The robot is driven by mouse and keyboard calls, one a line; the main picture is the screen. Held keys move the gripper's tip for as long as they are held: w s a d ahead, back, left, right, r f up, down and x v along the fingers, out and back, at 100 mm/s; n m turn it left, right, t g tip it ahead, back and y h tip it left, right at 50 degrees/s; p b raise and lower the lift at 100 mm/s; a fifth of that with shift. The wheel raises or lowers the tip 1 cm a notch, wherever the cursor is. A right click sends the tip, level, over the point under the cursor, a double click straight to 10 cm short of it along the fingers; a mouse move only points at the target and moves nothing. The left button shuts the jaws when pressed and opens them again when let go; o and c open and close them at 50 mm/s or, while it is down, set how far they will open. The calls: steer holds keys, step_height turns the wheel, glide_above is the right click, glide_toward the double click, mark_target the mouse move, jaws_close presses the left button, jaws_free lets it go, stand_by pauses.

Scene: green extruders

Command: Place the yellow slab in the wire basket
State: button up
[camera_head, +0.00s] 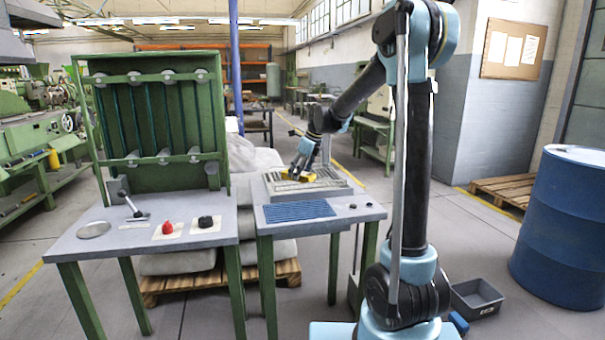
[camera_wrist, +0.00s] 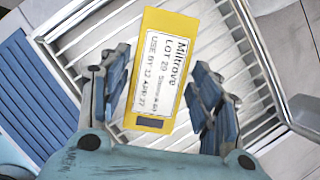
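The yellow slab (camera_wrist: 160,70) has a white printed label with "Miltrove" on it. It lies flat over the slatted metal wire basket (camera_wrist: 262,60); its lower end is near my palm. My gripper (camera_wrist: 162,62) is open, with one blue-padded finger on each side of the slab and a gap on both sides. In the head view my gripper (camera_head: 301,173) is low over the basket (camera_head: 325,183) on the right table, and a bit of the yellow slab (camera_head: 308,178) shows beside it. How deep the slab sits is hidden.
A blue ribbed mat (camera_head: 298,211) lies in front of the basket; it also shows in the wrist view (camera_wrist: 35,85). A green rack (camera_head: 150,120) stands on the left table with a red item (camera_head: 167,227) and a black item (camera_head: 205,221). A blue drum (camera_head: 565,230) stands right.

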steer(key=shift+r, duration=0.15)
steer(key=v, duration=1.1)
steer(key=s+d+f+n, duration=0.1)
steer(key=s+d+n, duration=0.45)
steer(key=s, duration=0.25)
steer(key=s+d+f+n+h, duration=0.1)
steer(key=s+d+f+n, duration=0.4)
steer(key=s, duration=0.5)
steer(key=s+d+f+n+h, duration=0.1)
steer(key=s+d+f+n, duration=0.4)
steer(key=s+f+n, duration=0.2)
steer(key=s+d+f+n+h, duration=0.1)
steer(key=s+d+f+n, duration=0.5)
steer(key=s+f, duration=0.3)
steer(key=s, duration=0.4)
steer(key=shift+s+h, duration=0.2)
steer(key=shift+h, duration=0.2)
steer(key=shift+n, duration=0.25)
